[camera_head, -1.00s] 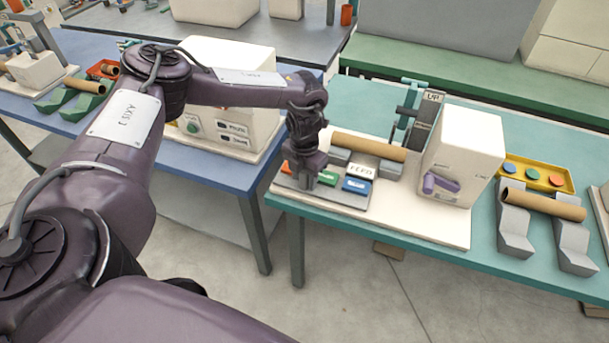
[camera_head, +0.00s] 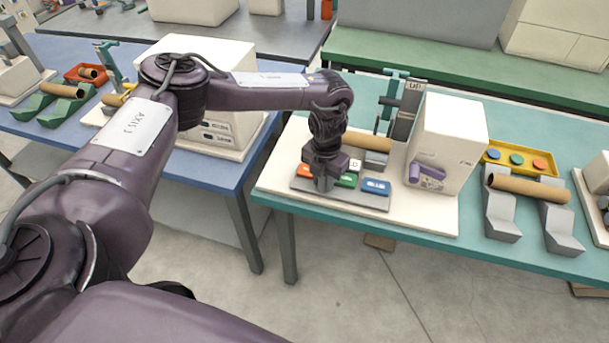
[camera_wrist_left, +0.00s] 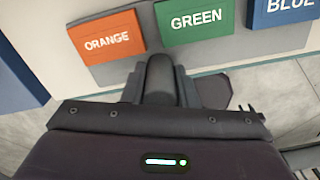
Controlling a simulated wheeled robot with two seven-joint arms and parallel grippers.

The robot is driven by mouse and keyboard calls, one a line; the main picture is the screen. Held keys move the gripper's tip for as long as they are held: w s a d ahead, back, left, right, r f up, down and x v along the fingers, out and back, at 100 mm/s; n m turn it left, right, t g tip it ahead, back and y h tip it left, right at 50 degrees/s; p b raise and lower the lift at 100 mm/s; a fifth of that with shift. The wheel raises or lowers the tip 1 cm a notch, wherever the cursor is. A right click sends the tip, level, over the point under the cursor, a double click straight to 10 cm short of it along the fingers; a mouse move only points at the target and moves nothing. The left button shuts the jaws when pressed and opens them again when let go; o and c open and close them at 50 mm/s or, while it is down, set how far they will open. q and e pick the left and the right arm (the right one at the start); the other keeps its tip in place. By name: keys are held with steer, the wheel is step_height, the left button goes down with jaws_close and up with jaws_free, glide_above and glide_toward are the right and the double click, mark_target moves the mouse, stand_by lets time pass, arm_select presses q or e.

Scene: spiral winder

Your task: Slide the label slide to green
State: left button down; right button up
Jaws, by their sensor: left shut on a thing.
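The label slide (camera_head: 350,198) is a grey plate at the front of the cream base on the teal table. It carries an orange label (camera_head: 304,170), a green label (camera_head: 347,180) and a blue label (camera_head: 376,186). The green label is just in front of a small white marked block (camera_head: 354,165), partly hidden by my gripper. My left gripper (camera_head: 324,186) is at the plate's front edge, between orange and green. In the left wrist view its fingers (camera_wrist_left: 160,85) are shut on a dark rounded handle (camera_wrist_left: 160,75). My right gripper is not in view.
A yellow tray (camera_head: 520,158) and a tube on grey supports (camera_head: 528,188) are at right. A blue table (camera_head: 236,185) is at left.

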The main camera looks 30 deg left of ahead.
arm_select(q)
steer(key=shift+a, duration=0.15)
steer(key=c, duration=1.1)
jaws_free()
steer(key=shift+c, duration=0.2)
step_height(320, 180, up, 8)
steer(key=shift+f+b, duration=0.1)
steer(key=shift+b, duration=0.75)
